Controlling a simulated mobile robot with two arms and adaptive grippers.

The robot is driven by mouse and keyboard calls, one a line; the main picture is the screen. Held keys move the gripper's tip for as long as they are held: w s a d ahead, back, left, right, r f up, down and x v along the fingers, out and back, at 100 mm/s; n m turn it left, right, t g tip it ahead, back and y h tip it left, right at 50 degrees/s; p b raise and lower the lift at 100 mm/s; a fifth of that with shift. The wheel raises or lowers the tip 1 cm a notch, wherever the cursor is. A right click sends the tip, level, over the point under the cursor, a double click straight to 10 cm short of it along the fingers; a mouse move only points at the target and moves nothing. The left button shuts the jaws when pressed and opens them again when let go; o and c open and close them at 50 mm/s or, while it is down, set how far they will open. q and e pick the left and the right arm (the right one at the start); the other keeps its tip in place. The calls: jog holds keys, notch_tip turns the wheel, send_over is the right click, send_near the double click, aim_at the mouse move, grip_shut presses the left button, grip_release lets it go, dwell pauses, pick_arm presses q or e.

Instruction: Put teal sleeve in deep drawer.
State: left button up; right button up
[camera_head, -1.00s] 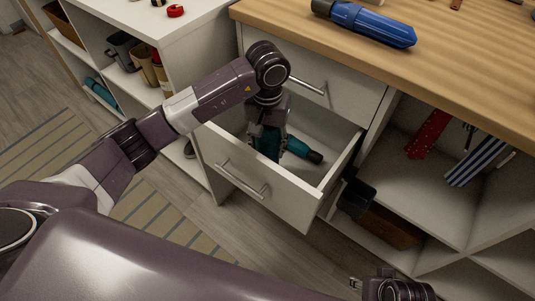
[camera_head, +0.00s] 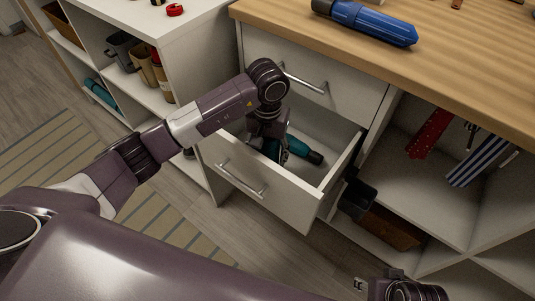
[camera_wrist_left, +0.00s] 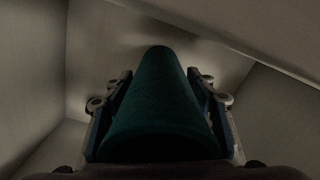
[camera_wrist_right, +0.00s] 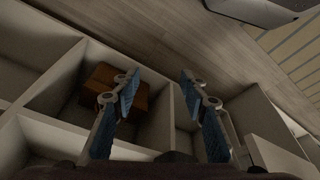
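The teal sleeve (camera_head: 299,147) lies inside the open deep drawer (camera_head: 240,183), its dark end toward the right. My left gripper (camera_head: 268,148) reaches down into the drawer over the sleeve and hides part of it. In the left wrist view the sleeve (camera_wrist_left: 160,105) fills the space between the widely spread fingers, one on each side, close to the cloth. Firm contact is not clear. My right gripper (camera_wrist_right: 158,80) is open and empty, away from the drawer; part of it shows at the lower right of the head view (camera_head: 362,285).
A closed drawer (camera_head: 330,88) with a bar handle sits above the open one. A blue sleeve (camera_head: 375,25) lies on the wooden countertop (camera_head: 460,60). Cubbies at right hold a red item (camera_head: 428,133), a striped item (camera_head: 480,160) and a brown box (camera_head: 392,229).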

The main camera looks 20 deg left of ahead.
aim_at(271, 148)
pick_arm(q)
jog(key=shift+o, duration=0.5)
jog(key=shift+r, duration=0.1)
notch_tip(271, 148, up, 12)
jog(key=p, duration=0.1)
jog(key=shift+p, duration=0.35)
pick_arm(e)
notch_tip(271, 148, down, 6)
jog(key=shift+w+f, duration=0.1)
pick_arm(q)
jog(key=shift+c, duration=0.3)
